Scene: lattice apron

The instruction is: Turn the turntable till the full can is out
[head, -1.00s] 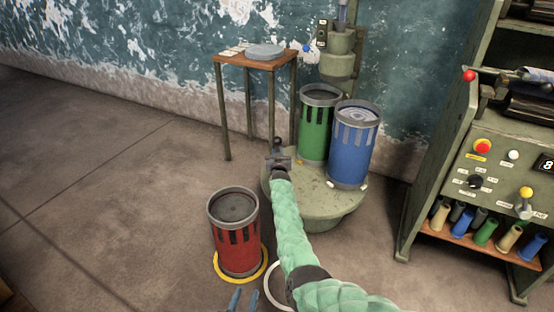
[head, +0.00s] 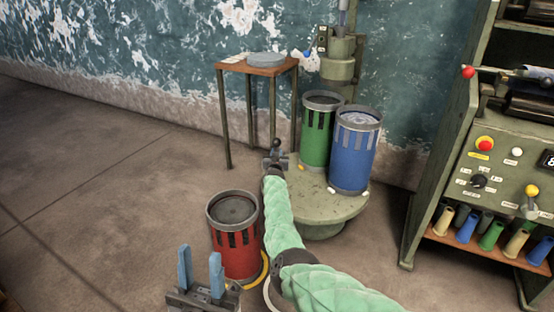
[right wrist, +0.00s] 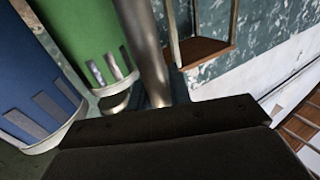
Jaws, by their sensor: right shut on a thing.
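The turntable (head: 310,208) is a low round grey-green platform. A blue can (head: 352,160) with pale material at its top stands upright on its right side. A green can (head: 317,140), dark inside, stands behind it, nearer the machine head (head: 340,62). My right gripper (head: 275,158) is shut on an upright handle with a dark ball top (head: 276,143) at the turntable's left edge. A metal post (right wrist: 148,50) rises before the gripper in the right wrist view, beside the green can (right wrist: 85,45) and blue can (right wrist: 30,75). My left gripper (head: 200,262) is open and empty at the bottom.
A red can (head: 235,240) stands on a yellow floor ring (head: 262,272), left of my right arm. A small table (head: 235,66) with a grey round lid (head: 266,59) stands behind. A control cabinet (head: 500,150) blocks the right. The floor at left is clear.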

